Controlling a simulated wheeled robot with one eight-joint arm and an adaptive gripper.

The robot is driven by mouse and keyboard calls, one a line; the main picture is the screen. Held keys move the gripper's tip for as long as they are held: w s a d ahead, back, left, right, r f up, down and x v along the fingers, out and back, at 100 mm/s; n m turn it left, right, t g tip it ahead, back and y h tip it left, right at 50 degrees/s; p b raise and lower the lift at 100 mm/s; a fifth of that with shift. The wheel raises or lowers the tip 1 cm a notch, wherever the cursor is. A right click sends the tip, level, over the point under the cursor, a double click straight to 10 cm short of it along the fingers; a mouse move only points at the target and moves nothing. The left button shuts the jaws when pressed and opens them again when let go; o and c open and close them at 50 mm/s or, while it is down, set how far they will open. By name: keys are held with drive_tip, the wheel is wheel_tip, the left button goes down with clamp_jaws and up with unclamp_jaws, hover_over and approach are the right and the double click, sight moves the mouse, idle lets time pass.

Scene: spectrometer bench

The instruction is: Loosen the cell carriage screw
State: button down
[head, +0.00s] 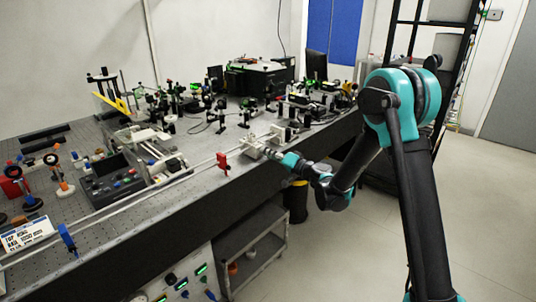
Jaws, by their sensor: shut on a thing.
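My gripper (279,156) is small in the head view, at the front edge of the optical bench, with the arm reaching in from the right. It is shut at the near right side of a pale block-like carriage (251,147) on the long rail. The cell carriage screw is hidden at the fingertips, and its turn cannot be made out. The fingers touch or nearly touch the carriage side.
The rail (150,199) runs along the bench's front edge. A red clamp (223,161) and a blue clamp (68,239) sit on it. Several optical mounts crowd the bench behind. A grey cart (252,255) stands below. The floor at right is clear.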

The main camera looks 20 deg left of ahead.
drive_tip(key=c, duration=1.5)
unclamp_jaws()
drive_tip(key=shift+d, duration=0.1)
drive_tip(key=v, duration=1.2)
drive_tip(key=shift+w, duration=0.1)
drive_tip(key=s+d+f+m+g+h, duration=0.1)
drive_tip(key=s+d+f+h, duration=0.2)
drive_tip(key=d, duration=1)
drive_tip(key=s+d+f+g+h, duration=0.1)
drive_tip(key=s+d+f+h, duration=0.3)
drive_tip(key=s+d+h, duration=0.4)
drive_tip(key=s+d+f+m+h, duration=0.1)
drive_tip(key=s+d+f+h, duration=0.2)
drive_tip(key=s+d, duration=0.9)
drive_tip(key=d+h, duration=0.2)
drive_tip(key=d, duration=0.5)
drive_tip(key=shift+s+f+m+g+h, duration=0.3)
drive_tip(key=shift+f+g, duration=0.1)
